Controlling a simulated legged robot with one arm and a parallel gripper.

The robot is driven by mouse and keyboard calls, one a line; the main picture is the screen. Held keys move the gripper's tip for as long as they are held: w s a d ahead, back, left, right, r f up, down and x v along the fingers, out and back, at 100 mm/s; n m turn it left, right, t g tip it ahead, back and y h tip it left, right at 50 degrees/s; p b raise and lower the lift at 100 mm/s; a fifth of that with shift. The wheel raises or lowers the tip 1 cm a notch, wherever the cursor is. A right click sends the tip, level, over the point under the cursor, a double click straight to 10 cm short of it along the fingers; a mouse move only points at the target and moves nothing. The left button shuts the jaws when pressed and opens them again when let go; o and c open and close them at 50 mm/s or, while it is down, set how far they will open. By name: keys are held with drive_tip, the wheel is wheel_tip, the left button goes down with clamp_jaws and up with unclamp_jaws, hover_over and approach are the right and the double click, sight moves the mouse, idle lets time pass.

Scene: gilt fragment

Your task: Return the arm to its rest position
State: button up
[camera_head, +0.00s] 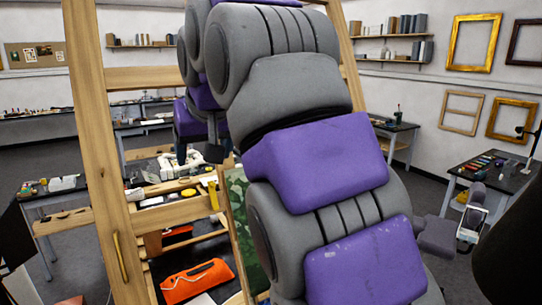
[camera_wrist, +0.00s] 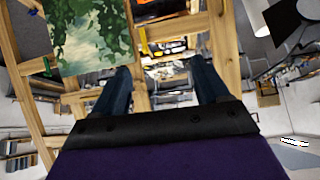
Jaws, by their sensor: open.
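My arm (camera_head: 320,165), grey with purple pads, rises through the middle of the head view, bends at the top and comes down on the left in front of the wooden easel frame. It hides much of what lies behind. In the wrist view my gripper (camera_wrist: 163,75) has its two dark blue fingers spread wide, with nothing held between them.
A wooden easel (camera_head: 97,150) stands close around my arm. A leafy green painting (camera_wrist: 90,38) is left of the fingers. An orange bag (camera_head: 196,281) lies low behind the easel. A dark table (camera_head: 500,180) with tools stands right. Picture frames (camera_head: 473,42) hang on the wall.

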drive_tip(key=s+d+f+m+g+h+b, duration=0.15)
drive_tip(key=d+f+b, duration=0.25)
drive_tip(key=d+f, duration=0.75)
drive_tip(key=s+d+f+m+g+h+b, duration=0.1)
drive_tip(key=s+d+f+g+b, duration=0.15)
drive_tip(key=s+d+f, duration=0.45)
drive_tip(key=s+d+f+m+g+h+b, duration=0.1)
drive_tip(key=s+d+f+m+b, duration=0.15)
drive_tip(key=f, duration=0.85)
drive_tip(key=s+d+f+g+b, duration=0.1)
drive_tip(key=s+d+f+b, duration=0.2)
drive_tip(key=s+f, duration=0.8)
drive_tip(key=s+d+f+g+b, duration=0.2)
drive_tip(key=s+d+f+b, duration=0.2)
drive_tip(key=s+f, duration=0.7)
drive_tip(key=shift+d+f, duration=0.35)
drive_tip(key=shift+f, duration=0.55)
drive_tip(key=shift+a, duration=0.1)
drive_tip(key=shift+w+a, duration=0.1)
drive_tip(key=shift+a, duration=0.25)
drive_tip(key=shift+d, duration=0.25)
